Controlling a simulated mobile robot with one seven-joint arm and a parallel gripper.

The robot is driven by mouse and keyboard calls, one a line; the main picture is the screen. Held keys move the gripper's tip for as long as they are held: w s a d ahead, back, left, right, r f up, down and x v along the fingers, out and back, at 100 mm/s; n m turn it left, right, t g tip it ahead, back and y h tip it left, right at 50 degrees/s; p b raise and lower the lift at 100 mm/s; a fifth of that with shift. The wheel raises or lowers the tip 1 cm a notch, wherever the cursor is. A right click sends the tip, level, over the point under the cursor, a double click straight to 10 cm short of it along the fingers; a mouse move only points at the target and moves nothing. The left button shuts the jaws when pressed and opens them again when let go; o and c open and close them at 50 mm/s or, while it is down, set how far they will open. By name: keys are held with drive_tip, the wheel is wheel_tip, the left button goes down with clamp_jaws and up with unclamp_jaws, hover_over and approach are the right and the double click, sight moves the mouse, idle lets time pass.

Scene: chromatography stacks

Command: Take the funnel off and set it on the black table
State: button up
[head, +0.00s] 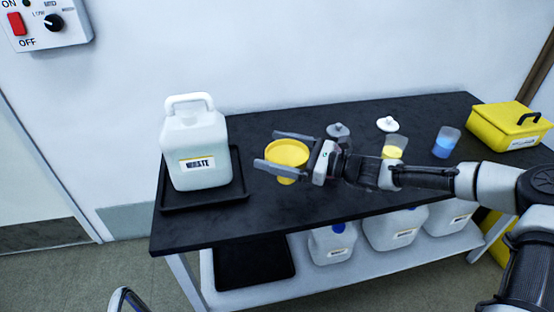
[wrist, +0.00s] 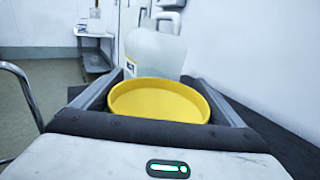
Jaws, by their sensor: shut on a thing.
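The yellow funnel (head: 287,154) is held between the fingers of my gripper (head: 277,150), over the black table (head: 335,213). In the wrist view the funnel (wrist: 158,101) sits wide mouth up between the two fingers (wrist: 160,95). Its spout points down in the head view; whether its tip touches the table I cannot tell. The white waste jug (head: 196,147) stands upright to the left in a black tray (head: 205,196), apart from the funnel. The jug's handle shows on top; its opening cannot be made out.
Behind my arm are a grey lidded item (head: 338,131), a white lid (head: 387,125), a beaker with yellow liquid (head: 394,150) and one with blue (head: 445,142). A yellow case (head: 507,125) stands at the right end. The table front is clear.

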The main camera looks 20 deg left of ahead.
drive_tip(key=shift+f+b, duration=2.1)
drive_tip(key=shift+f, duration=0.3)
drive_tip(key=shift+r+p, duration=0.15)
drive_tip(key=shift+p, duration=0.25)
drive_tip(key=shift+f, duration=0.2)
drive_tip(key=shift+f, duration=0.45)
drive_tip(key=shift+f, duration=0.35)
drive_tip(key=o, duration=1.1)
drive_tip(key=shift+d, duration=0.1)
drive_tip(key=d+p, duration=0.1)
drive_tip(key=d, duration=1)
drive_tip(key=d+p, duration=0.1)
drive_tip(key=d, duration=0.5)
drive_tip(key=shift+s+d+p, duration=0.2)
drive_tip(key=shift+s+p, duration=0.05)
drive_tip(key=shift+p, duration=0.1)
